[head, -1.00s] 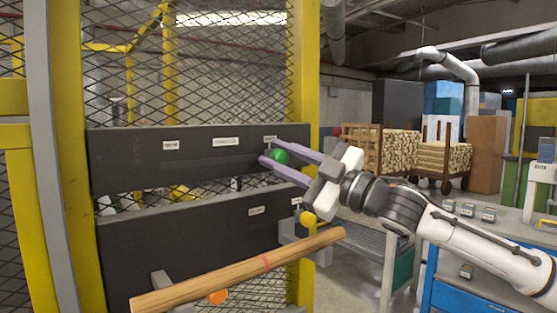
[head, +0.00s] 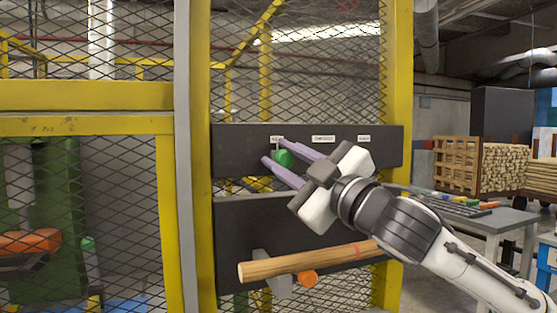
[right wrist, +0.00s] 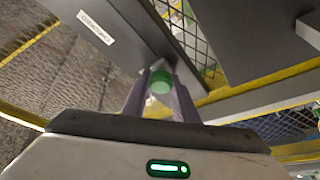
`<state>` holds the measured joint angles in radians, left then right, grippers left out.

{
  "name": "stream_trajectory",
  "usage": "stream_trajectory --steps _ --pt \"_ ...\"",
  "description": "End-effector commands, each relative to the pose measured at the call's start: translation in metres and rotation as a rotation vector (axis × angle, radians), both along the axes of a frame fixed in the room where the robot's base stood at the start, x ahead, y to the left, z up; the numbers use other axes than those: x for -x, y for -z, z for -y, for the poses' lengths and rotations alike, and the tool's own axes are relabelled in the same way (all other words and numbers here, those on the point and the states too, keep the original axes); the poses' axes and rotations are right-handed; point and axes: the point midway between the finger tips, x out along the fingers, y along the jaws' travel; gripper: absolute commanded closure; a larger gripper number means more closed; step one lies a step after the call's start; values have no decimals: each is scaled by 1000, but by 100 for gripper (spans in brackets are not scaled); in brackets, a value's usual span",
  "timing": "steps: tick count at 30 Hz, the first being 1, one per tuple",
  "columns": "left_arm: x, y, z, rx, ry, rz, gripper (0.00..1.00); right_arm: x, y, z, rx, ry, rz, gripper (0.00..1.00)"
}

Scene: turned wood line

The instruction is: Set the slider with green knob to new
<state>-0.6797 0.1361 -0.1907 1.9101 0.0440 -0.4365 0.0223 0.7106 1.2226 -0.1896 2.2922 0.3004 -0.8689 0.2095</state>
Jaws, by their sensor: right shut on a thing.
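The green knob (head: 284,157) sits on the upper dark panel (head: 240,163) near its left end, just under and slightly right of the left label (head: 277,140). My right gripper (head: 274,152) is shut on the green knob, its two purple fingers on either side of it. In the right wrist view the green knob (right wrist: 160,83) shows between the fingertips. A middle label (head: 323,139) and a right label (head: 364,138) are on the same panel. The label words are too small to read surely in the head view. My left gripper is not in view.
A lower dark panel (head: 235,225) hangs below, with an orange knob (head: 307,279) and a wooden rod (head: 305,262) in front. Yellow posts and mesh fence surround the panels. A grey table (head: 510,220) and a wood-filled cart (head: 480,163) stand at right.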

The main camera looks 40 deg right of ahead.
Motion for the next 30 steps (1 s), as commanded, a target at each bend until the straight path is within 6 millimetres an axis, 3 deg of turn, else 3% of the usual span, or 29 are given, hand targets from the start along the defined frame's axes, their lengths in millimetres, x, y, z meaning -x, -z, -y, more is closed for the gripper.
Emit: stream_trajectory --steps 11,12,15,25,30 --pt "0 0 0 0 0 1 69 -1 3 -3 0 -2 -6 100" --pt "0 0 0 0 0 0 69 -1 3 -3 -1 -3 -7 69" --pt "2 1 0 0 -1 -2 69 -1 2 -3 0 -1 -6 56" --pt "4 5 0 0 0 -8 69 2 3 -1 1 2 -3 56" --pt "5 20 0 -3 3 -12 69 20 12 -1 4 3 -3 56"
